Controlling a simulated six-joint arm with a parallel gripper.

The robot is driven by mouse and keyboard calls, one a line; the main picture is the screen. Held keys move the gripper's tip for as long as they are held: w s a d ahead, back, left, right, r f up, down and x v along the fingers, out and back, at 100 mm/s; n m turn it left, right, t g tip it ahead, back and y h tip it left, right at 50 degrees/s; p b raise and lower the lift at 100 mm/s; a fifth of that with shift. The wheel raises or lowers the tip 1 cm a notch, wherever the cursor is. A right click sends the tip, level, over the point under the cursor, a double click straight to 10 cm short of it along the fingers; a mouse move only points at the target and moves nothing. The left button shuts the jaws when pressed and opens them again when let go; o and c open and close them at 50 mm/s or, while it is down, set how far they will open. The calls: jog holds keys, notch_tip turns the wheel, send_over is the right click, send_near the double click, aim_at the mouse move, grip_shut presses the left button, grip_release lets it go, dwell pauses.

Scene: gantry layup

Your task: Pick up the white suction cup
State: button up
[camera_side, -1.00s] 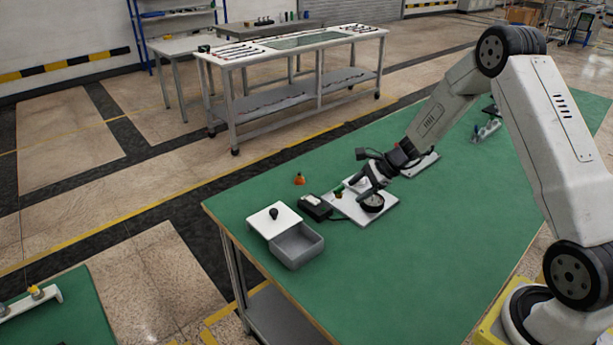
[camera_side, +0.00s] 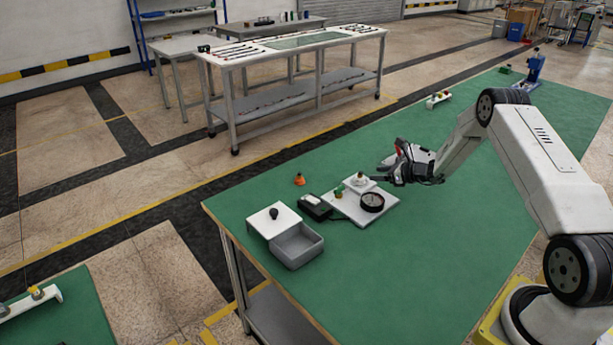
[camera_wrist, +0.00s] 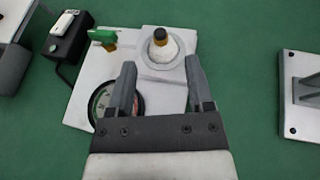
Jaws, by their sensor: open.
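The white suction cup (camera_side: 359,178) stands upright on the white plate (camera_side: 347,208), with a dark and brass-coloured stem on top. In the wrist view the cup (camera_wrist: 161,48) is ahead of my gripper (camera_wrist: 160,78), just beyond the fingertips and roughly centred between them. My gripper (camera_side: 380,181) is open and empty, to the right of the cup in the side view, and apart from it. A round black-rimmed gauge (camera_side: 372,202) lies on the same plate, partly behind the left finger in the wrist view.
A green-handled valve (camera_wrist: 103,37) stands on the plate left of the cup. A black box (camera_side: 316,207), a grey open box (camera_side: 296,246) and an orange cup (camera_side: 299,179) are nearby. Another plate (camera_wrist: 301,82) lies right in the wrist view.

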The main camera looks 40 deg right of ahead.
aim_at(360, 172)
jog(key=shift+x, duration=1.1)
jog(key=shift+x, duration=2.6)
jog(key=shift+f, duration=0.1)
grip_shut()
